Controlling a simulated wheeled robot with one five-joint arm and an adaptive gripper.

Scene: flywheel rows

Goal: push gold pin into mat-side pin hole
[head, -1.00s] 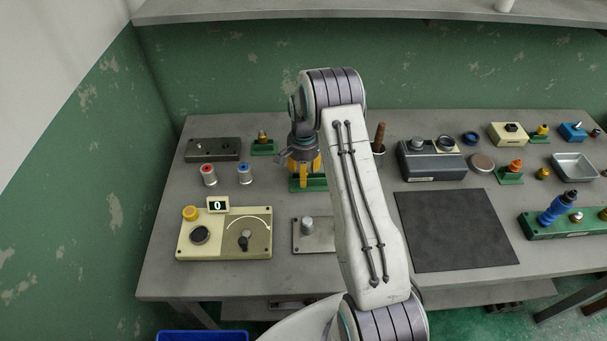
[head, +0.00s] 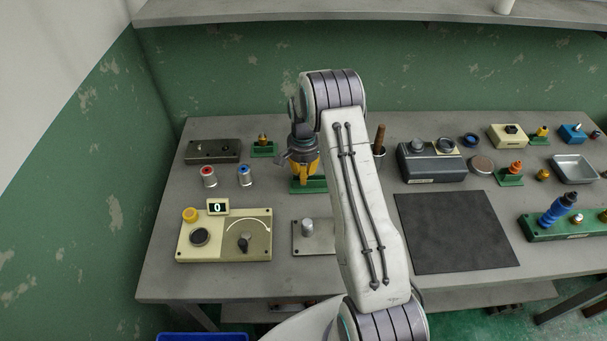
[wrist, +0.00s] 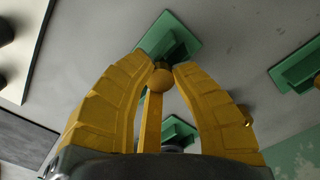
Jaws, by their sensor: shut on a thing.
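My gripper (head: 305,182) is over the left part of the bench, above a small green stand (head: 318,185). In the wrist view its yellow fingers (wrist: 163,68) are closed around a rounded gold piece, which looks like the gold pin (wrist: 158,80). The green stand (wrist: 182,35) lies just beyond the fingertips there. I cannot tell whether the pin touches the stand. The black mat (head: 455,232) lies flat to the right of my arm. I cannot make out the mat-side pin hole in either view.
A cream panel (head: 190,250) with a display and knobs stands front left. A steel plate (head: 312,246) with a knob is partly behind my arm. A grey box (head: 430,170) stands behind the mat. A green block (head: 545,229) with a blue handle is at right.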

